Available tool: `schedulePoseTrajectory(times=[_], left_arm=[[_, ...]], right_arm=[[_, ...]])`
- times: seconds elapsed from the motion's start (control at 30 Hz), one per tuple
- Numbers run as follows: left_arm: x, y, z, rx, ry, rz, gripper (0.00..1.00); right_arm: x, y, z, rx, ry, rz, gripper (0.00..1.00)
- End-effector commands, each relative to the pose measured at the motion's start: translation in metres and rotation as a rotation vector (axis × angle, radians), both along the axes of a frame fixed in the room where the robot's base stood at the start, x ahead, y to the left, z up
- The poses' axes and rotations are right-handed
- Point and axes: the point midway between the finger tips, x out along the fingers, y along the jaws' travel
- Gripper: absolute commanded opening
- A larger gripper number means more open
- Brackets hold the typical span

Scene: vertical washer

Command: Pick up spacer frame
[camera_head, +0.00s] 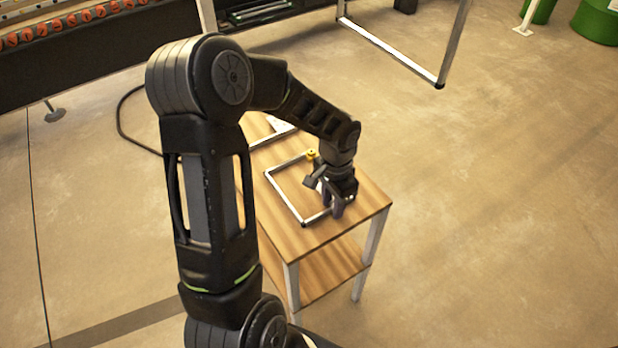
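A thin silver rectangular spacer frame (284,198) with dark corners lies flat on the wooden top of a small table (345,226). My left gripper (338,208) points down over the frame's right part, low over the tabletop. Its fingers and wrist hide the frame's right side. I cannot tell whether the fingers touch the frame or whether they are open or shut. A small yellow piece (311,154) shows beside the wrist at the frame's far corner. My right gripper is not in view.
A second silver frame part (272,138) and a white sheet lie on the table's far end. The table has a lower shelf (330,268). A machine with red rollers (75,32) stands at the upper left.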

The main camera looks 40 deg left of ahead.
Motion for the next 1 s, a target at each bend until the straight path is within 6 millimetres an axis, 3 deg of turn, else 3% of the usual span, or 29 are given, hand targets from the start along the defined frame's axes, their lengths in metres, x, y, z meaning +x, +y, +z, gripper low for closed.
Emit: schedulePoseTrajectory(times=[0.47,0.87,1.0], left_arm=[[0.0001,0.0002,0.0004,0.0,0.0,0.0,0.33],[0.0001,0.0002,0.0005,0.0,0.0,0.0,0.01],[0.0,0.0001,0.0005,0.0,0.0,0.0,0.0]], right_arm=[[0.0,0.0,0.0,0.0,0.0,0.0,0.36],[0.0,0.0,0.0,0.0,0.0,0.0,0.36],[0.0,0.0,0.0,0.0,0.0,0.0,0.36]])
